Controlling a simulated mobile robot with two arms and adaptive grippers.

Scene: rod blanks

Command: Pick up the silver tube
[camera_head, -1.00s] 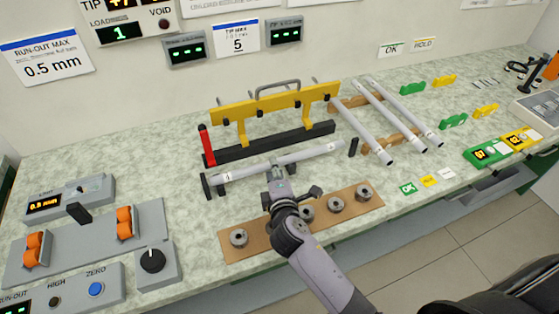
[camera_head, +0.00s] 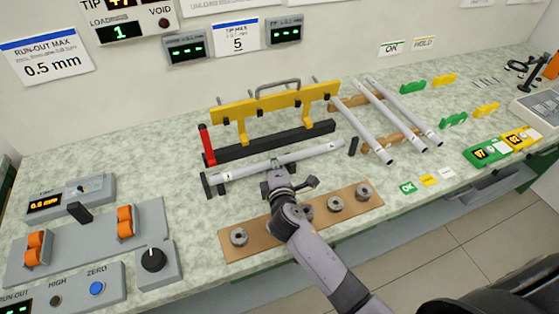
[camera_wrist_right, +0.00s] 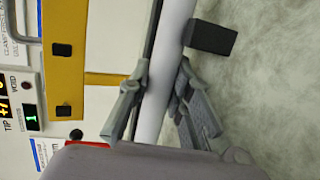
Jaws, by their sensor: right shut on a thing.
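The silver tube (camera_head: 315,152) lies slightly aslant along the front of the yellow and black fixture, with its left end near a small black support. My right gripper (camera_head: 277,164) is at the tube's middle, reaching in from the front. In the right wrist view the tube (camera_wrist_right: 158,92) runs between the two fingers of the gripper (camera_wrist_right: 158,95), which are shut on it. Whether the tube is clear of its supports cannot be told. My left gripper is not in view.
A yellow fixture (camera_head: 240,112) with a black bar and a red post stands just behind the tube. A brown board (camera_head: 262,238) with several metal rings lies in front, under my right arm. More tubes (camera_head: 398,115) rest on wooden racks to the right. Control boxes (camera_head: 85,240) stand at left.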

